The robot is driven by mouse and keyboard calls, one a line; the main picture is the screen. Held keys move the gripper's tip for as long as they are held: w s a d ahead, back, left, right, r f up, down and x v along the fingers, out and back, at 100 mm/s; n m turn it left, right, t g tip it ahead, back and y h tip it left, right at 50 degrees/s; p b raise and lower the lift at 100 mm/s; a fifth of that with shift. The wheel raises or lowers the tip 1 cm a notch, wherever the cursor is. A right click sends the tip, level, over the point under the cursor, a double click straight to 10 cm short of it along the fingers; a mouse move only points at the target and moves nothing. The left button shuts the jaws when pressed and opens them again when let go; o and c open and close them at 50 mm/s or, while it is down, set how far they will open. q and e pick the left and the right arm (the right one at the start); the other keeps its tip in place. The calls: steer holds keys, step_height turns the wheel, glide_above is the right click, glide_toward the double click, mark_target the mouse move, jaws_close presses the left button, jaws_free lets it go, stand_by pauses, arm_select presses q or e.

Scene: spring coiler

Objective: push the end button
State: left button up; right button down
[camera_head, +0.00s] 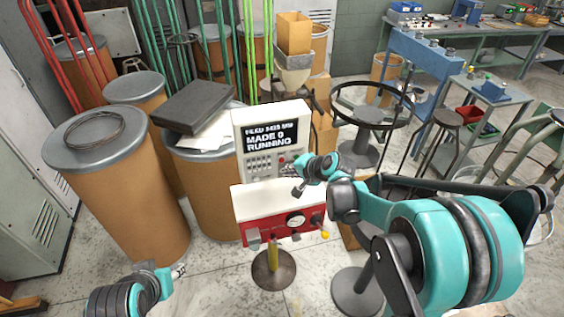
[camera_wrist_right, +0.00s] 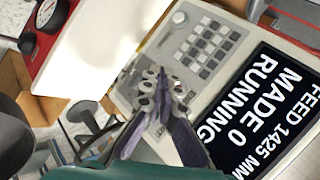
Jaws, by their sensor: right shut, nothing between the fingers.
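The coiler's control box (camera_head: 258,166) stands in the middle of the head view, with a lit screen (camera_head: 268,135) reading "MADE 0 RUNNING". Below the screen are a keypad (camera_head: 261,166) and a small red button (camera_head: 281,160). The keypad also shows in the right wrist view (camera_wrist_right: 205,45), beside a pale round knob (camera_wrist_right: 179,17). No label marks the end button legibly. My right gripper (camera_head: 292,180) is shut and empty, close in front of the panel's lower right side. In the wrist view its fingertips (camera_wrist_right: 163,75) appear below the keypad. My left gripper (camera_head: 180,270) is low at left, far from the panel.
Brown drums (camera_head: 125,180) stand close on the left. A round black-ringed stand (camera_head: 372,118) is behind on the right. Bare floor shows in front.

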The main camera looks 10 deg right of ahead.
steer(key=shift+w, duration=0.9)
steer(key=shift+w, duration=0.1)
stand_by(0.8)
steer(key=shift+w, duration=0.3)
steer(key=shift+w+a, duration=0.1)
steer(key=shift+w, duration=0.25)
stand_by(0.5)
stand_by(0.4)
steer(key=shift+s, duration=0.8)
steer(key=shift+s, duration=0.1)
steer(key=shift+s, duration=2.4)
